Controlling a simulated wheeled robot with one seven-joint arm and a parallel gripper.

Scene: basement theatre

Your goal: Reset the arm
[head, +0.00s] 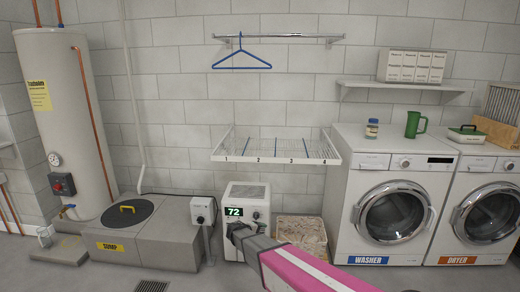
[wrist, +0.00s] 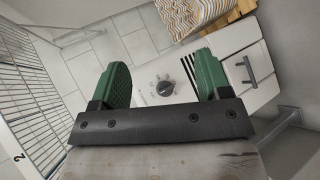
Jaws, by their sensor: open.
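My gripper (head: 240,230) is in front of the white dehumidifier-like unit (head: 247,192) with a green "72" display in the head view. My pink and white arm reaches to it from the lower right. In the wrist view my gripper (wrist: 160,66) shows two green fingers spread apart, with nothing between them. Behind them is a white panel with a dark round knob (wrist: 165,88); a grey handle (wrist: 250,70) is to the right. The fingers look apart from the knob, but the exact gap cannot be told.
A numbered wire rack (head: 275,150) juts from the wall above the unit. A bin (head: 302,232) stands right of it, then the washer (head: 345,200) and dryer (head: 508,195). The sump box (head: 165,240) and grey switch post (head: 203,211) are left. A blue hanger (head: 241,60) hangs above.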

